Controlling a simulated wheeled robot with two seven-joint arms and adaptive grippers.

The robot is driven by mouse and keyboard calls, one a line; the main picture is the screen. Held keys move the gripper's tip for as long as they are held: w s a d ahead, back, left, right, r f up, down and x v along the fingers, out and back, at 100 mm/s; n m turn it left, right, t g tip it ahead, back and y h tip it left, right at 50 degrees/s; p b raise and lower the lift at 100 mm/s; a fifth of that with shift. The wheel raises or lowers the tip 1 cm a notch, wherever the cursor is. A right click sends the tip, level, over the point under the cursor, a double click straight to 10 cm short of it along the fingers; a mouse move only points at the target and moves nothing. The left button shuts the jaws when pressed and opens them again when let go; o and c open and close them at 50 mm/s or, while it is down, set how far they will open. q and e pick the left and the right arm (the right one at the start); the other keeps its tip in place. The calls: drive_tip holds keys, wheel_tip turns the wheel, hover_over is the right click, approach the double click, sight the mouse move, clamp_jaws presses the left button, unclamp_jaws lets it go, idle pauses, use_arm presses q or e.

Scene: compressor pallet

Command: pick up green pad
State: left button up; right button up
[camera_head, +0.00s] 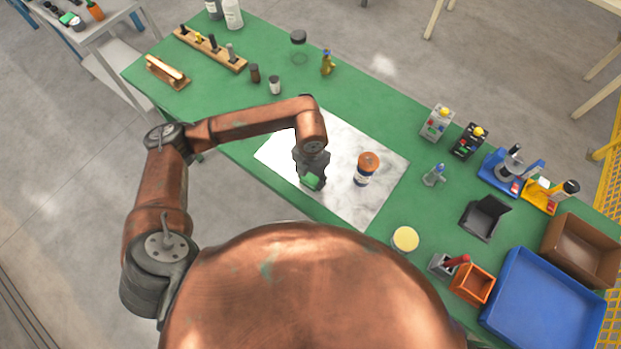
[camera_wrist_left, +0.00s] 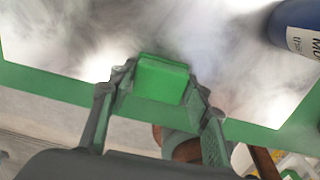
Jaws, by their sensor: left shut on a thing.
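The green pad (camera_head: 312,181) is a small bright green block above the white marbled sheet (camera_head: 375,205) on the green table. My left gripper (camera_head: 311,176) is over the front part of that sheet, shut on the pad. In the left wrist view the pad (camera_wrist_left: 161,79) sits between the two fingertips (camera_wrist_left: 158,84), one on each side. I cannot tell whether the pad touches the sheet. My right gripper is not in either view.
A jar with an orange-brown lid (camera_head: 367,164) stands on the sheet just right of my left gripper. A yellow-topped round tub (camera_head: 405,239), a blue tray (camera_head: 541,305) and an orange bin (camera_head: 471,284) are at the right.

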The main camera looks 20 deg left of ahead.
use_arm(q)
drive_tip(key=shift+r, duration=0.1)
drive_tip(key=shift+r, duration=0.6)
drive_tip(key=s+a+r, duration=0.2)
drive_tip(key=s+r, duration=0.3)
drive_tip(key=s, duration=0.1)
drive_tip(key=s+a+r+p, duration=0.1)
drive_tip(key=s+a+r, duration=0.1)
drive_tip(key=s+r, duration=0.4)
drive_tip(key=shift+s+a+r, duration=0.3)
drive_tip(key=shift+s+a, duration=0.1)
drive_tip(key=shift+s, duration=0.25)
drive_tip(key=o, duration=0.5)
drive_tip(key=c, duration=0.4)
